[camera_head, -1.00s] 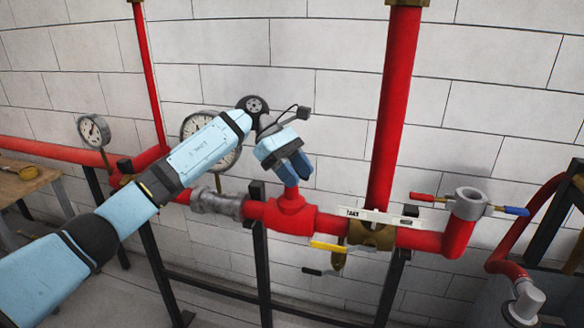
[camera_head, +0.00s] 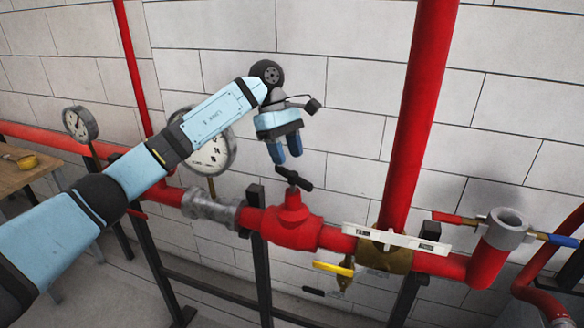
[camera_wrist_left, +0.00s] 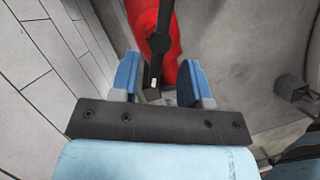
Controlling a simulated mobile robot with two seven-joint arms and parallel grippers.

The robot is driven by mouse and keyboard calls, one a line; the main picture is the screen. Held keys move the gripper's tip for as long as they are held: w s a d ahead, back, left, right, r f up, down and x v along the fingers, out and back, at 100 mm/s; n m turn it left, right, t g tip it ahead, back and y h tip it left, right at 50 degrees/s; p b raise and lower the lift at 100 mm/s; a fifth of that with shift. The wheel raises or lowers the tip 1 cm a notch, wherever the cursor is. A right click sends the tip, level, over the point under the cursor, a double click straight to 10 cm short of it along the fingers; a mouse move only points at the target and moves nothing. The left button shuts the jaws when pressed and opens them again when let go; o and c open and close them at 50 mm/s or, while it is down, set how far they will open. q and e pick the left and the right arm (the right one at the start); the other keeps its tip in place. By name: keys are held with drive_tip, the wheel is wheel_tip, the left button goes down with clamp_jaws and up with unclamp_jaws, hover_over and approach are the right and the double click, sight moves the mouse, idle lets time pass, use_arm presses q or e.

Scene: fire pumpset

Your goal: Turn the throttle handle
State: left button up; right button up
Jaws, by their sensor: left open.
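The throttle handle (camera_head: 293,179) is a small black bar on top of the red valve body (camera_head: 290,225) in the pipe line. My left gripper (camera_head: 286,152) points down just above the handle, with its blue fingers apart and empty. In the left wrist view the black handle (camera_wrist_left: 158,42) shows beyond and between the two open blue fingers (camera_wrist_left: 160,78), over the red valve. I cannot tell any contact from these views. My right gripper is not in view.
A gauge (camera_head: 210,150) stands behind my left arm. To the right are a thick red vertical pipe (camera_head: 415,120), a white sign strip (camera_head: 398,238), a yellow lever (camera_head: 333,268), and an open fitting (camera_head: 505,228) with red and blue levers. A white block wall is behind.

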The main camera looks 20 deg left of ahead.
sight(293, 174)
use_arm(q)
drive_tip(key=x, duration=0.3)
drive_tip(key=shift+s+d+f, duration=0.2)
drive_tip(key=shift+f, duration=0.1)
drive_tip(key=shift+d+f, duration=0.1)
drive_tip(key=shift+f, duration=0.35)
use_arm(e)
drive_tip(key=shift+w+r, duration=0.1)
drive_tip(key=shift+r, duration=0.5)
